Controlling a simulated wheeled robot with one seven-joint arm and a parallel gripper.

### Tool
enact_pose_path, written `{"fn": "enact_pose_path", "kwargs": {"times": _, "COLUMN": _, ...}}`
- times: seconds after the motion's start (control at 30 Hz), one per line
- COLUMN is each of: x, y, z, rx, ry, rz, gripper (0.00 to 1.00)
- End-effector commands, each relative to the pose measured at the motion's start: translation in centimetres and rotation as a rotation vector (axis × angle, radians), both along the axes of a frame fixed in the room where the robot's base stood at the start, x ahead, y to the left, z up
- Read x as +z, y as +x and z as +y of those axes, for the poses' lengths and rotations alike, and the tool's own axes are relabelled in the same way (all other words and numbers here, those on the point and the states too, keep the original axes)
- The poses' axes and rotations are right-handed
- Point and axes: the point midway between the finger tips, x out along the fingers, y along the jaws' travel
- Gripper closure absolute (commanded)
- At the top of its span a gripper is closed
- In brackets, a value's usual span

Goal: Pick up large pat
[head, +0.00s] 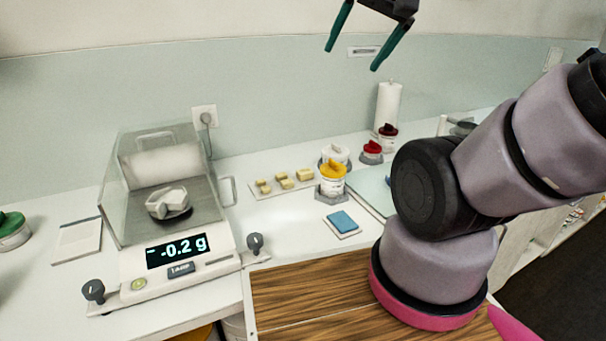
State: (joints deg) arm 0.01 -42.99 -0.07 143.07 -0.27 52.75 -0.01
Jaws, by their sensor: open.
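Several pale yellow butter pats of differing size lie on a light board (268,194) on the counter, right of the balance. The rightmost pat (305,175) looks the largest; smaller ones include a middle pat (287,184) and a left pat (262,183). My gripper (351,60) is at the top of the head view, high above the counter and well away from the pats. Its two teal fingers are spread apart with nothing between them.
A balance (181,270) reading -0.2 g, with a glass shield and a white dish (168,203) inside, stands left. A yellow-lidded jar (332,179) stands close right of the pats. A blue pad (341,221) lies in front; bare counter lies between it and the balance.

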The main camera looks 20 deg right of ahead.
Motion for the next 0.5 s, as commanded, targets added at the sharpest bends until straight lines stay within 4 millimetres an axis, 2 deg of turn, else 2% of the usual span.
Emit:
{"fn": "enact_pose_path", "kwargs": {"times": 0.33, "x": 0.01, "y": 0.01, "z": 0.01, "rx": 0.0, "ry": 0.0, "rz": 0.0, "gripper": 0.0}}
{"fn": "enact_pose_path", "kwargs": {"times": 0.4, "x": 0.01, "y": 0.06, "z": 0.0, "rx": 0.0, "ry": 0.001, "rz": 0.001, "gripper": 0.2}}
{"fn": "enact_pose_path", "kwargs": {"times": 0.5, "x": -0.04, "y": 0.67, "z": 0.03, "rx": -0.01, "ry": 0.017, "rz": 0.02, "gripper": 0.2}}
